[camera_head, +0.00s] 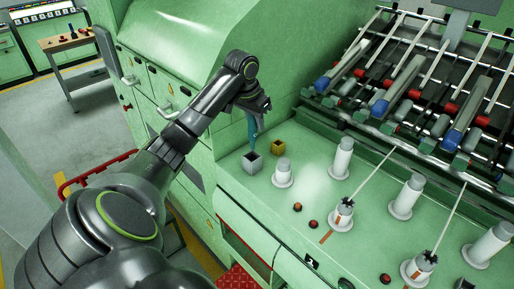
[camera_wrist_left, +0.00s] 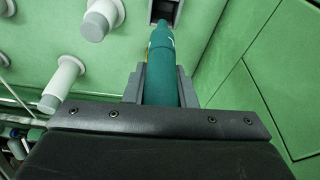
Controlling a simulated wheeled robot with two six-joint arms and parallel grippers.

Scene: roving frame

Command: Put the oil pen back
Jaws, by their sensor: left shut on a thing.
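My left gripper (camera_head: 254,106) is shut on the oil pen (camera_head: 252,127), a slim teal pen held tip down. In the left wrist view the oil pen (camera_wrist_left: 161,72) lies between the two fingers of the gripper (camera_wrist_left: 161,85). Its tip points to a small grey square holder (camera_head: 252,162) with a dark opening, on the green machine top. The holder also shows at the top of the left wrist view (camera_wrist_left: 177,14). The tip looks just above or at the opening; I cannot tell if it is inside. My right gripper is not in view.
A white capped post (camera_head: 283,173) is close on the right, with several more posts and levers beyond. Rows of rollers fill the upper right. A workbench (camera_head: 72,42) stands far left.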

